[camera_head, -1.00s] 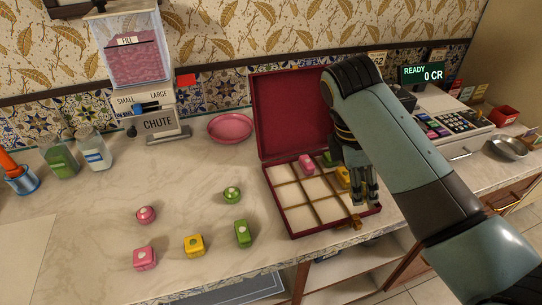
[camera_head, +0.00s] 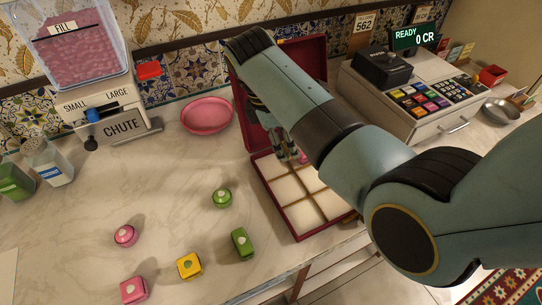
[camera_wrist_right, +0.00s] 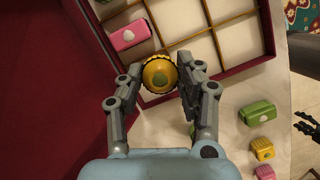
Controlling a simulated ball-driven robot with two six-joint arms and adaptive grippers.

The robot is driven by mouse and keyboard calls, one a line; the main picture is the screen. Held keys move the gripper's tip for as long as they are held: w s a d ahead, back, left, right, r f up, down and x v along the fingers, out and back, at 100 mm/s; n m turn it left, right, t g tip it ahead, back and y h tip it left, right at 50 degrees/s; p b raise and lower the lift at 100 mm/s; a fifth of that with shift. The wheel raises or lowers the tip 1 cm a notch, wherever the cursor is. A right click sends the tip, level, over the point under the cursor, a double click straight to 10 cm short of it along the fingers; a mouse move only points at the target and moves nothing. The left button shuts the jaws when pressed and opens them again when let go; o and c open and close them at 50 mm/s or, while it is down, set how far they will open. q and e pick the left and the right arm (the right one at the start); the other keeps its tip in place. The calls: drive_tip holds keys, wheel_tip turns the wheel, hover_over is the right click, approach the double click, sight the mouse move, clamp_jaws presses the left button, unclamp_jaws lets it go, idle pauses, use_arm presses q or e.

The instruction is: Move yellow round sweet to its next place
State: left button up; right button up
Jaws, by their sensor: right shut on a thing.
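In the head view my right gripper (camera_head: 285,150) is at the back left of the box (camera_head: 297,237), and my arm hides the sweet and part of the box. A pink sweet (camera_wrist_right: 130,35) lies in a compartment. A dark jointed part at the right edge of the wrist view looks like my left gripper (camera_wrist_right: 308,124).
On the counter lie a round pink sweet (camera_head: 125,236), a round green one (camera_head: 222,197), and square pink (camera_head: 134,290), yellow (camera_head: 189,265) and green (camera_head: 242,243) ones. A pink dish (camera_head: 207,116) and a register (camera_head: 425,95) stand behind. The box's lid (camera_head: 303,62) stands open.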

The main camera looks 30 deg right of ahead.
sight(276, 166)
drive_tip(key=shift+w+a+f, duration=1.05)
drive_tip(key=shift+w+a, duration=0.05)
drive_tip(key=shift+w, duration=0.1)
drive_tip(key=shift+f+b, duration=0.35)
drive_tip(key=shift+f, duration=1.65)
use_arm(q)
drive_tip(key=shift+w+f, duration=0.45)
use_arm(e)
drive_tip(key=shift+f, duration=0.1)
drive_tip(key=o, duration=0.6)
use_arm(q)
drive_tip(key=shift+s, duration=0.1)
